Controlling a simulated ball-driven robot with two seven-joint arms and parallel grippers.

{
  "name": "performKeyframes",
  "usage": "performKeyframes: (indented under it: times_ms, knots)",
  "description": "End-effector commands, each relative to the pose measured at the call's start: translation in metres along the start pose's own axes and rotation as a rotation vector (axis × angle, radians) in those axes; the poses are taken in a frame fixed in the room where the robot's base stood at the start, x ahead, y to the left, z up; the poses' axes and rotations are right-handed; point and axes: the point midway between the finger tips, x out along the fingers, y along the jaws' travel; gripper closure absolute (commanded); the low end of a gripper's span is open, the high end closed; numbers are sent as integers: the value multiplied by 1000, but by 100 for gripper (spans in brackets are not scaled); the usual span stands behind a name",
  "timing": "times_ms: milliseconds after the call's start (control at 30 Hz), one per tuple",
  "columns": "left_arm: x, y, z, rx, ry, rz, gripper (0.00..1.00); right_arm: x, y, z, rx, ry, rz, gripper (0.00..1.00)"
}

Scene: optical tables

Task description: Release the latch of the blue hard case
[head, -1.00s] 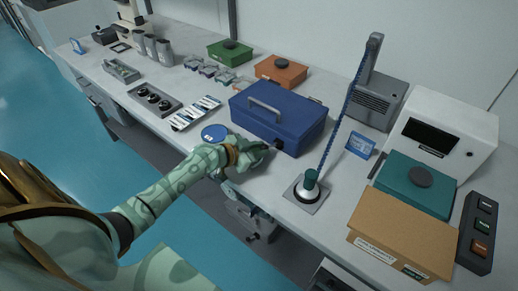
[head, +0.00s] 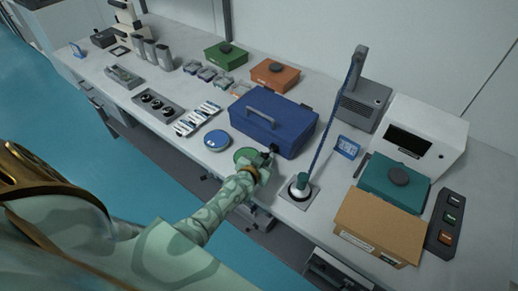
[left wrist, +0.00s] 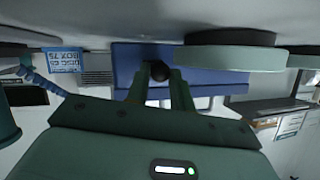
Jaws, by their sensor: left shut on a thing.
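The blue hard case (head: 287,133) sits closed on the bench, with a grey handle on its lid. In the left wrist view the case (left wrist: 208,82) fills the middle behind my fingers. Its dark latch knob (left wrist: 160,71) is on the front face. My left gripper (head: 268,160) is at the case's front, its arm coming up from below. In the left wrist view the two fingers of this gripper (left wrist: 160,80) are shut on the knob, one on each side. My right gripper is not in view.
A green disc (head: 243,155) lies close left of my gripper, with a blue disc (head: 217,140) beyond it. An orange case (head: 275,74) stands behind; a brown box (head: 380,226) is at front right.

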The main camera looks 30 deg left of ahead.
Motion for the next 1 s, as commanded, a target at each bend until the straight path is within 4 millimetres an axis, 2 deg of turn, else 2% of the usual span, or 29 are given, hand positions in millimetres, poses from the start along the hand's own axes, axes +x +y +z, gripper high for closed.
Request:
performKeyframes:
  times_ms: [33, 233, 867, 900, 967, 1000]
  knots:
    - [-1, 4, -6, -17, -5, -25, 100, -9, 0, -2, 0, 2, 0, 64]
    - [-1, 9, -4, -49, -22, -111, 100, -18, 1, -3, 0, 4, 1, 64]
    - [0, 11, -2, -65, -32, -164, 100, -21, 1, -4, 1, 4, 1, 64]
    - [0, 11, -3, -65, -31, -164, 72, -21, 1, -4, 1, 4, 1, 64]
    - [0, 11, -3, -65, -31, -164, 55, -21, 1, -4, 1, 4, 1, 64]
    - [0, 11, -2, -65, -32, -164, 55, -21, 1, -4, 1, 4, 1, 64]
